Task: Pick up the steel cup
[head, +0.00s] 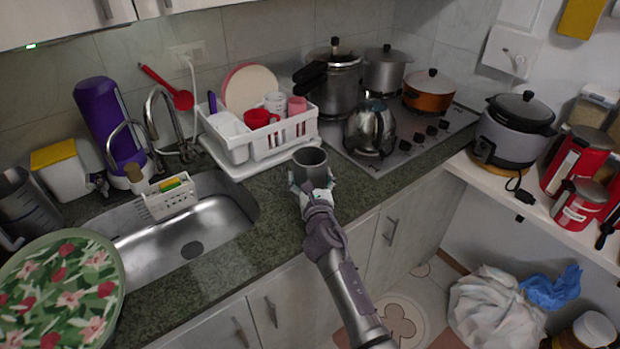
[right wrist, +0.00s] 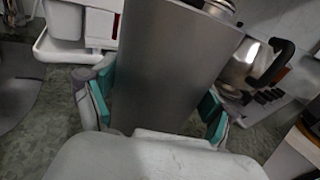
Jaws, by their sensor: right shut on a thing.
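The steel cup (head: 310,166) is a plain grey cylinder, upright with its open top showing in the head view. It stands at or just above the dark green counter (head: 265,215), in front of the dish rack; I cannot tell whether its base touches the counter. My right gripper (head: 308,187) is shut on the cup from the front. In the right wrist view the cup (right wrist: 170,65) fills the middle, between the teal finger pads of my gripper (right wrist: 158,100). My left gripper is not in view.
The white dish rack (head: 262,150) with cups stands behind the steel cup. A kettle (head: 370,128) and several pots are on the stove to the right. The sink (head: 190,235) is to the left, with a floral tray (head: 60,290) beside it.

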